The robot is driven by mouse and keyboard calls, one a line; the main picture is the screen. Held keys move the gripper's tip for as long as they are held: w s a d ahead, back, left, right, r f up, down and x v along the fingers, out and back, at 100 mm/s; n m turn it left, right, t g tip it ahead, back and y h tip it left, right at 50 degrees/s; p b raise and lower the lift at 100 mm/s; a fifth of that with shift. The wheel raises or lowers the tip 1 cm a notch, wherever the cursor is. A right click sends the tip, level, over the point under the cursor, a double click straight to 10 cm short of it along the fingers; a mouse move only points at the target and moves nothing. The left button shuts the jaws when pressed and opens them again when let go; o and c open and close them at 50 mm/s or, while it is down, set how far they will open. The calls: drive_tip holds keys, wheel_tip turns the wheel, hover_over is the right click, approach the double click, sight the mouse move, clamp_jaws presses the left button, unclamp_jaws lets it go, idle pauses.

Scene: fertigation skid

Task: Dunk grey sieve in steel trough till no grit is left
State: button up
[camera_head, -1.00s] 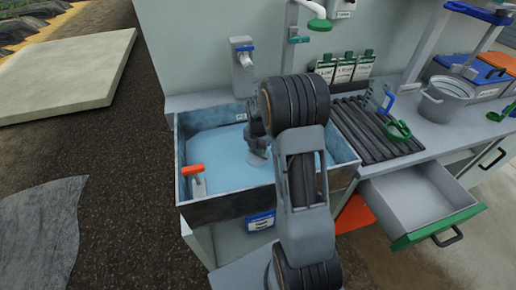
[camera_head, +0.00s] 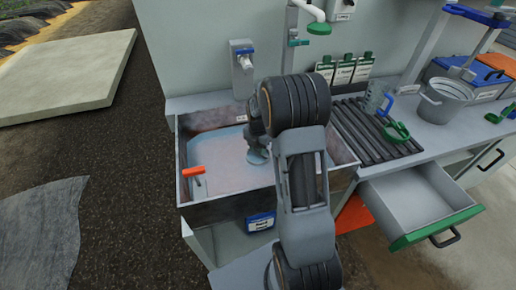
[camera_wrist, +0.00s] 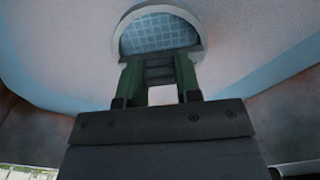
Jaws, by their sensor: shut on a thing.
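The grey sieve (camera_wrist: 160,32) shows at the top of the wrist view as a round pale rim around a square mesh. I make out no grit on the visible mesh. My gripper (camera_wrist: 158,75) is shut on the sieve's near end, between two green fingers. In the head view the sieve (camera_head: 257,157) is a small grey shape under my gripper (camera_head: 255,135), at or just over the water. I cannot tell how deep it sits. The steel trough (camera_head: 215,211) holds cloudy, pinkish-grey water below its rim. My arm hides the trough's right part.
An orange-red handle (camera_head: 193,171) stands at the trough's left side. A tap (camera_head: 243,55) is on the wall behind. Right are a dark ribbed rack (camera_head: 365,130) with a green-handled tool, a metal bucket (camera_head: 445,100) and an open drawer (camera_head: 420,195).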

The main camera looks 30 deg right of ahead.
wheel_tip(320, 180, up, 17)
drive_tip(key=p, duration=1.2)
idle(1.3)
